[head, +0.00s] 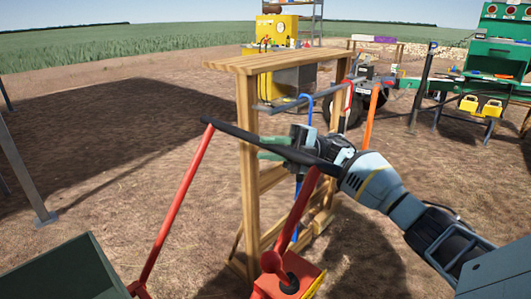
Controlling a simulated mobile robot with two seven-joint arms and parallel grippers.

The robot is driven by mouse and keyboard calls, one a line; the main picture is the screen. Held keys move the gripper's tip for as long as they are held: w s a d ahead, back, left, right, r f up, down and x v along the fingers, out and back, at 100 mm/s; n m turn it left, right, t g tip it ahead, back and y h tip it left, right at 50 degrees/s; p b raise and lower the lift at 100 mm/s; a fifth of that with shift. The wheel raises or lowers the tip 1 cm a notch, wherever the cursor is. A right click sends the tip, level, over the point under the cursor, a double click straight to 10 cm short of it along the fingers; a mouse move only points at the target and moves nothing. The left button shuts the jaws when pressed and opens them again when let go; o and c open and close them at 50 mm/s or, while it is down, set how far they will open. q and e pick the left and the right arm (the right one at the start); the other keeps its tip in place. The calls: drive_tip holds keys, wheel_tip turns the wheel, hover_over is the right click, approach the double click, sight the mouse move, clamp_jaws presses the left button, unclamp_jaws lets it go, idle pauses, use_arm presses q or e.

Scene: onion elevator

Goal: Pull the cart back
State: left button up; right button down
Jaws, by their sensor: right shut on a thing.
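The cart's handle shows in the head view as two red bars joined by a black crossbar (240,134). The left red bar (175,210) slopes down to the lower left, and the right red bar (297,212) runs down toward a red part (287,283) at the bottom edge. My right gripper (287,150) is shut on the black crossbar near its right end. Most of the cart below the handle is out of frame. My left gripper is not in view.
A wooden stand (250,170) rises just behind the handle, with blue and orange tools hanging on it. A green box (65,275) fills the lower left corner. A green workbench (480,75) and a yellow machine (280,30) stand farther back. Open dirt ground lies at left.

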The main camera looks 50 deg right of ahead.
drive_tip(key=shift+d+r, duration=0.15)
drive_tip(key=shift+d, duration=0.05)
drive_tip(key=c, duration=1.4)
unclamp_jaws()
drive_tip(key=shift+d, duration=0.15)
drive_tip(key=shift+o, duration=1)
drive_tip(key=v, duration=0.7)
drive_tip(key=shift+s+d+b, duration=0.2)
drive_tip(key=shift+d+b, duration=0.1)
drive_tip(key=shift+b, duration=0.1)
drive_tip(key=shift+a+f, duration=0.1)
drive_tip(key=shift+f, duration=0.15)
